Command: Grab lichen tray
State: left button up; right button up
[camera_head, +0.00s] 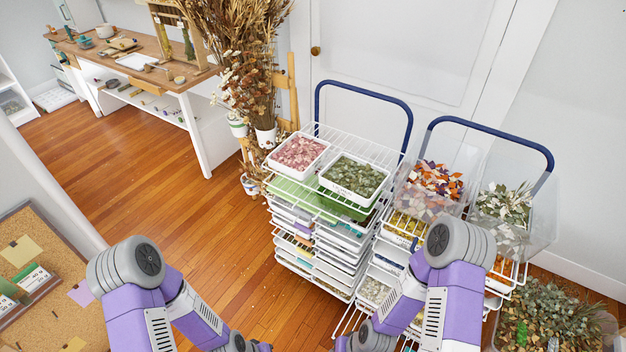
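A white tray of grey-green, lichen-like pieces (353,178) sits on the top wire shelf of the left trolley, towards its right side. It stands upright beside a similar white tray of pink pieces (298,154). Both of my purple and grey arms come in at the bottom, in front of the trolleys. The arms run down out of the picture, and neither gripper's fingers show. Nothing of mine touches the grey-green tray.
Two trolleys with blue handles (364,86) stand against a white door (400,45). The right one carries clear bins of orange petals (432,183) and pale leaves (503,207). Dried flowers (245,60) stand left of the trolleys. Wooden floor (190,220) is open at left.

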aim_at(360, 181)
jog(key=u, duration=0.45)
jog(key=i, duration=0.75)
jog(key=z, duration=1.5)
